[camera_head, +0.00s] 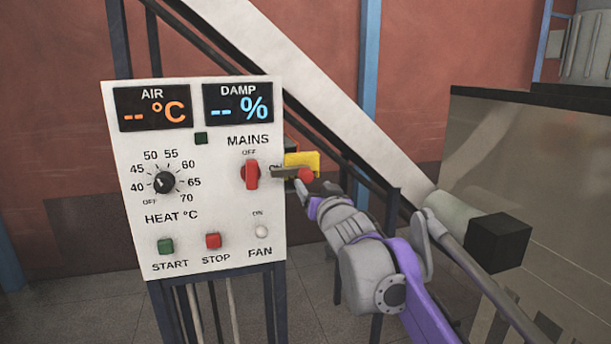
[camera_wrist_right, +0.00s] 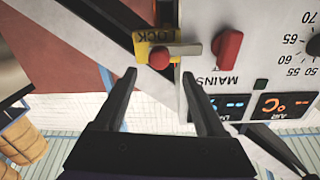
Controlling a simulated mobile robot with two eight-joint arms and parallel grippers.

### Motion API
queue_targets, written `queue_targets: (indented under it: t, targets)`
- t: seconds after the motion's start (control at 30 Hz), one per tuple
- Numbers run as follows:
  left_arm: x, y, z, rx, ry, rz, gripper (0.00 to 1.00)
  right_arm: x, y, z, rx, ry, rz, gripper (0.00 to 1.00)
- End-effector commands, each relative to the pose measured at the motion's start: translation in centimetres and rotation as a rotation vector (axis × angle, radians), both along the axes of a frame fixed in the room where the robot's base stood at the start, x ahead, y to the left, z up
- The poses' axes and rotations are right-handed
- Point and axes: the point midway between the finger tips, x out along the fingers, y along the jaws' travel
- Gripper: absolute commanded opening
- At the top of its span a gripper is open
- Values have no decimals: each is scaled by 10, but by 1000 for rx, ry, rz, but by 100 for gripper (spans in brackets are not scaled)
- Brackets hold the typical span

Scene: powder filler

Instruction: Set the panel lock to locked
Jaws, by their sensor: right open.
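The panel lock is a yellow plate (camera_head: 303,159) at the right edge of the white control panel (camera_head: 215,225). A grey lever (camera_head: 284,172) with a red ball knob (camera_head: 305,175) lies across it, roughly level. In the right wrist view, which is upside down, the plate (camera_wrist_right: 143,49) bears the word LOCK, partly covered, and the red knob (camera_wrist_right: 159,58) shows in front. My right gripper (camera_head: 306,193) is close to the knob. In the wrist view its fingers (camera_wrist_right: 159,76) are apart with nothing between them, and the knob appears just beyond their tips. My left gripper is not in view.
The red MAINS switch (camera_head: 250,174) sits just left of the lever. The panel also carries a HEAT dial (camera_head: 165,182), green START (camera_head: 165,246) and red STOP (camera_head: 213,241) buttons, and a FAN switch (camera_head: 261,232). A sloping beam (camera_head: 300,90) runs behind.

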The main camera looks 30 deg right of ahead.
Motion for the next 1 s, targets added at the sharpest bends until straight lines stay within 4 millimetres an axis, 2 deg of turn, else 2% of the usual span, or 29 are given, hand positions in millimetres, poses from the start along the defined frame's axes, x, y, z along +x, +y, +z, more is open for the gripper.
queue_targets:
  t: [0.2, 0.4, 0.6, 0.87, 1.0]
  targets:
    - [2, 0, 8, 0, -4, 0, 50, 41, -11, 2, 1, 0, 0, 73]
    - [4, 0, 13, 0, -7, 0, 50, 67, -19, 1, 0, 1, 0, 73]
    - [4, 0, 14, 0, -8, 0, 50, 78, -22, 0, 2, 2, -1, 73]
    - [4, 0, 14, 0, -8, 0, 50, 79, -23, -1, 2, 2, -1, 73]
    - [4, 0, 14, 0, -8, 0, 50, 79, -23, 0, 1, 2, -1, 49]
